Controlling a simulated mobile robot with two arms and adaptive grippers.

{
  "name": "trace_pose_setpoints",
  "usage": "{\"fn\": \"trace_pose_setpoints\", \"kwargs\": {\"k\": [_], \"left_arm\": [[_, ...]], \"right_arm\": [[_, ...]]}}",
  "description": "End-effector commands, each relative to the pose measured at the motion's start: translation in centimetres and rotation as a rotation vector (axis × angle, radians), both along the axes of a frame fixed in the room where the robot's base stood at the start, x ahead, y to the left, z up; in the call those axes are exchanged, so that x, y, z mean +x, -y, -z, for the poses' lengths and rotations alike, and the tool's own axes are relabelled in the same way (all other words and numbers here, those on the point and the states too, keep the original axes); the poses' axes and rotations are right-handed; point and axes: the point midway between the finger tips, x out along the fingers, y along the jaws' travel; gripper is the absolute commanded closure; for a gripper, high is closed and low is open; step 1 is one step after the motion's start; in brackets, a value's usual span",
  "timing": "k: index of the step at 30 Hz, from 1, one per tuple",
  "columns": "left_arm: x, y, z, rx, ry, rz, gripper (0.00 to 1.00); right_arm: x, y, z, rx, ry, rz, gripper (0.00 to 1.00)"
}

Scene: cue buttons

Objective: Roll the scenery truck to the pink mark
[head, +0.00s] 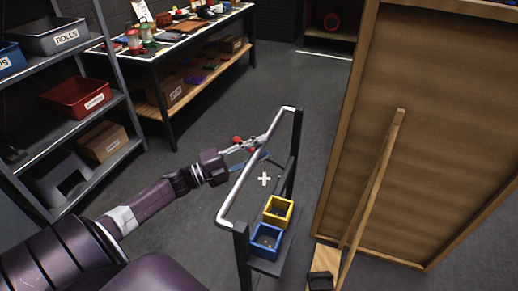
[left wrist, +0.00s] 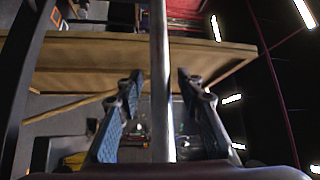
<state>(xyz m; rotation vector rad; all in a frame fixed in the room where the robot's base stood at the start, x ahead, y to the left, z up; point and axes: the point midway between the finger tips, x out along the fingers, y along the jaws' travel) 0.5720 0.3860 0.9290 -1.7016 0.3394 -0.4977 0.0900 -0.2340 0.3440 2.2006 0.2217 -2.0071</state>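The scenery truck shows as a large wooden flat (head: 440,130) with a diagonal wooden brace (head: 375,185), and a silver push bar (head: 250,175) on dark posts stands left of it. I cannot see how the bar joins the flat, and the wheels are hidden. My left gripper (head: 252,150) is at the far half of the bar. In the left wrist view the bar (left wrist: 162,80) runs between the two spread fingers, with a gap on each side. My right gripper is not in view. I see no pink mark.
A yellow bin (head: 278,210) and a blue bin (head: 266,241) sit on a low shelf between the posts. A metal rack (head: 75,140) with bins is at left. A prop table (head: 185,45) stands behind. Grey floor (head: 310,90) is clear beyond the bar.

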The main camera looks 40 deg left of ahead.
Motion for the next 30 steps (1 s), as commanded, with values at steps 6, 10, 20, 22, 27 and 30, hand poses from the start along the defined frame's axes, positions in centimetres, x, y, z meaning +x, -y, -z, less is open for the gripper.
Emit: {"fn": "trace_pose_setpoints", "kwargs": {"k": [6,10,20,22,27,30], "left_arm": [[0.0,0.0,0.0,0.000,0.000,0.000,0.84],[0.0,0.0,0.0,0.000,0.000,0.000,0.99],[0.0,0.0,0.0,0.000,0.000,0.000,1.00],[0.0,0.1,0.0,0.000,0.000,0.000,1.00],[0.3,1.5,-0.1,-0.001,0.002,0.004,1.00],[0.7,3.1,-0.2,-0.002,0.004,0.007,1.00]], "right_arm": [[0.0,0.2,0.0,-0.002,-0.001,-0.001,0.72],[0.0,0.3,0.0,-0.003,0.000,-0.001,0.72],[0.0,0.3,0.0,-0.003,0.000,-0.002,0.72],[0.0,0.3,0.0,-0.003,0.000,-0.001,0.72],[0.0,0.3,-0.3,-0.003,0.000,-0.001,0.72],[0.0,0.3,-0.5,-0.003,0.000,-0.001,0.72]]}}
